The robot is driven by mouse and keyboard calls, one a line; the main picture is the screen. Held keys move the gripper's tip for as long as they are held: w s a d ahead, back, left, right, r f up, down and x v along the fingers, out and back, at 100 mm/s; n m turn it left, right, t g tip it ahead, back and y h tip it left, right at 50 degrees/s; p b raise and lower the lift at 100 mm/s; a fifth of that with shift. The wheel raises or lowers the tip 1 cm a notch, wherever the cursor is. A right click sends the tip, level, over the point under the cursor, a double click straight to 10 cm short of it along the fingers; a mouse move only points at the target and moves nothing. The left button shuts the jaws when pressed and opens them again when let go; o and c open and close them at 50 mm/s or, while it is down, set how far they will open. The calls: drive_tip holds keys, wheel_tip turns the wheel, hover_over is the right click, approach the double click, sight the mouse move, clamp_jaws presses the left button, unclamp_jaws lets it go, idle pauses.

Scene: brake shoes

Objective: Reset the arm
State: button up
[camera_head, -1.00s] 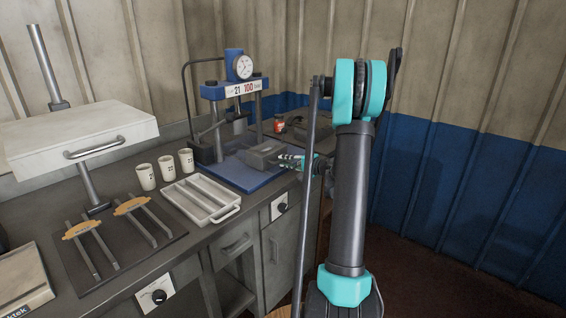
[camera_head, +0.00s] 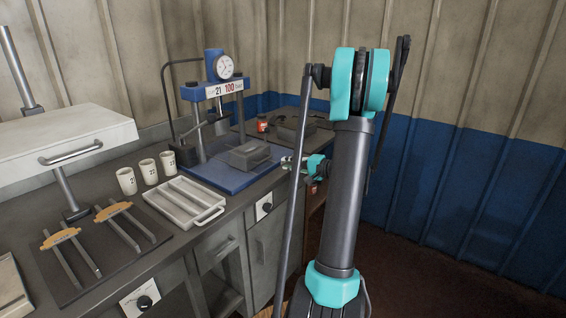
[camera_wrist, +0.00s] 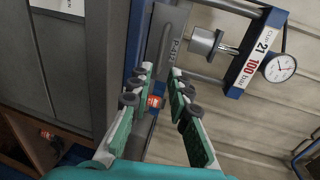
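My arm (camera_head: 345,190) stands upright in the right half of the head view, with teal joints and a dark grey link. My gripper (camera_head: 289,163) shows small and partly hidden behind the arm, just right of a grey block (camera_head: 248,154) on the press's blue base. In the wrist view, my gripper's two green-padded fingers (camera_wrist: 162,78) are spread apart and hold nothing. A red-labelled jar (camera_wrist: 155,101) shows beyond, between the fingers. The grey block's marked face (camera_wrist: 172,42) is ahead of the fingertips.
The blue press (camera_head: 212,91) with its gauge stands close left of my gripper. A metal tray (camera_head: 184,202), several white cups (camera_head: 147,171) and a dark mat with brake shoes (camera_head: 118,212) lie farther left. The floor at right is clear.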

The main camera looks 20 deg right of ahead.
drive_tip(key=s+a+f+n+g+h, duration=0.2)
drive_tip(key=s+a+f+n+g, duration=0.1)
drive_tip(key=s+a, duration=0.45)
drive_tip(key=s+a+f+n+g+h, duration=0.1)
drive_tip(key=s+a+f+n+g, duration=0.2)
drive_tip(key=s+a, duration=0.45)
drive_tip(key=s+d+f+n+g+h, duration=0.1)
drive_tip(key=s+f+n+h, duration=0.1)
drive_tip(key=s, duration=0.6)
drive_tip(key=s+d+f+n+g+h, duration=0.1)
drive_tip(key=s+h, duration=0.3)
drive_tip(key=s, duration=0.5)
drive_tip(key=shift+f+n+g, duration=0.3)
drive_tip(key=shift+f+n, duration=0.6)
drive_tip(key=shift+c, duration=0.2)
